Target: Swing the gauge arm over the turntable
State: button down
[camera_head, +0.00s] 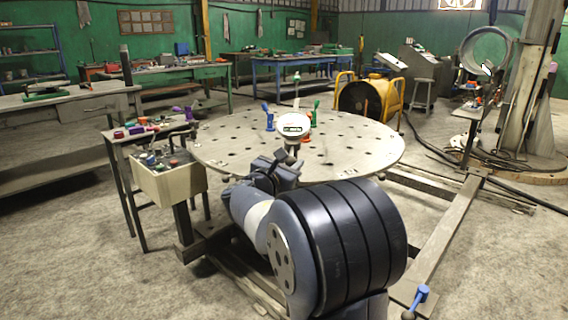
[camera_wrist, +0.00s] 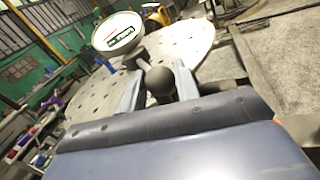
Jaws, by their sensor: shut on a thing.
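The turntable (camera_head: 235,150) is a round, pale metal plate with many holes, low on a frame. The gauge (camera_head: 294,126) has a round white head with a green-edged display, and shows in front of the plate's middle in the head view; its height above the plate is unclear. The gauge also shows at upper left in the wrist view (camera_wrist: 118,33). A dark ball knob (camera_wrist: 160,84) sits just below it, on a short stem. My gripper (camera_wrist: 157,88) is shut on this knob, one finger on each side. The gauge arm's mount is largely hidden.
A button box (camera_head: 170,186) and a small side table (camera_head: 118,143) with coloured items stand left of the turntable. Blue (camera_head: 268,117) and green (camera_head: 316,112) clamps stand on the plate. A yellow-framed drum (camera_head: 365,98) is behind it. Frame beams (camera_head: 445,235) lie at right.

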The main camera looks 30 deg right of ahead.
jog(key=c, duration=1.1)
grip_release()
jog(key=shift+s+d, duration=0.1)
jog(key=shift+d, duration=0.25)
jog(key=shift+a, duration=0.2)
jog(key=p+v, duration=0.1)
jog(key=v, duration=0.9)
jog(key=shift+s+a+p, duration=0.15)
jog(key=shift+a+p, duration=0.05)
jog(key=shift+p, duration=0.15)
jog(key=b+x, duration=0.1)
jog(key=x, duration=0.9)
jog(key=shift+d+f+b, duration=0.1)
jog(key=shift+d+b, duration=0.05)
jog(key=shift+b, duration=0.2)
jog(key=shift+w, duration=0.4)
jog(key=shift+w+a, duration=0.3)
jog(key=shift+a, duration=0.3)
